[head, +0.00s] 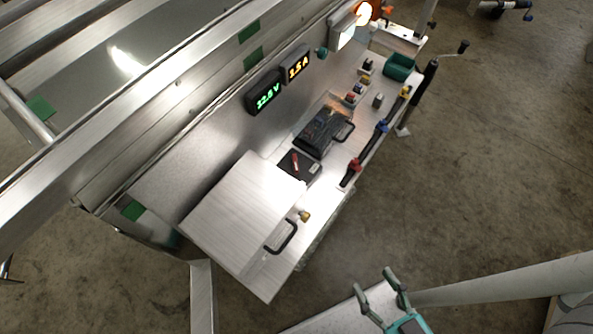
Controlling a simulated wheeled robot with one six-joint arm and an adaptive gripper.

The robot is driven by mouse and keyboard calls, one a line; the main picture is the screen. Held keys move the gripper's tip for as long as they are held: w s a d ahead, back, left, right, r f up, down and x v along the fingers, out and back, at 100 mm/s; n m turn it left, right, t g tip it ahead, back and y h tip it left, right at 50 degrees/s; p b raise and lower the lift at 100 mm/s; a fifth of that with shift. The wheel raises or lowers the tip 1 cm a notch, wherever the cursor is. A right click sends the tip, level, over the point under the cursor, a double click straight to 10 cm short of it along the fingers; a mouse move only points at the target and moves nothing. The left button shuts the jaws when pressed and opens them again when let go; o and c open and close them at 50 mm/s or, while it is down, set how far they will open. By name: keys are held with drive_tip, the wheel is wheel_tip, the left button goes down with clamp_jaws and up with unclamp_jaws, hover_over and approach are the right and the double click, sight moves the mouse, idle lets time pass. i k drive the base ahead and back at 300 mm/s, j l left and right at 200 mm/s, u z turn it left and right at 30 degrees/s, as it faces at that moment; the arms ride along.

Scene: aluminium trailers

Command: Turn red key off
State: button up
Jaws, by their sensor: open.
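A small red part, which looks like the red key (295,160), sits on a flat black box (311,171) on the trailer's side shelf. It is too small to tell which way it is turned. My gripper (373,281) is at the bottom of the head view, its two green-grey fingers apart and nothing between them. It is over the floor side of the shelf, well below and right of the red key in the picture, and touches nothing that I can see.
A black case (322,132) stands beside the box. A silver panel with a black handle (283,237) lies on the near side. A bar with red, blue and yellow grips (369,149) runs along the shelf's outer edge. Two lit displays (264,93) are on the wall.

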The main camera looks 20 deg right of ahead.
sight(295, 169)
drive_tip(key=j+u, duration=0.7)
drive_tip(key=j, duration=0.2)
drive_tip(key=j+u, duration=0.4)
drive_tip(key=j+z, duration=0.2)
drive_tip(key=z, duration=0.2)
drive_tip(key=j+z, duration=0.2)
drive_tip(key=z, duration=0.2)
drive_tip(key=k+j+z, duration=0.1)
drive_tip(key=z, duration=0.3)
drive_tip(key=k+j+z, duration=0.1)
drive_tip(key=j+z, duration=0.15)
drive_tip(key=z, duration=0.2)
drive_tip(key=k+j+z, duration=0.15)
drive_tip(key=z, duration=0.25)
drive_tip(key=u, duration=0.15)
drive_tip(key=k+j, duration=0.05)
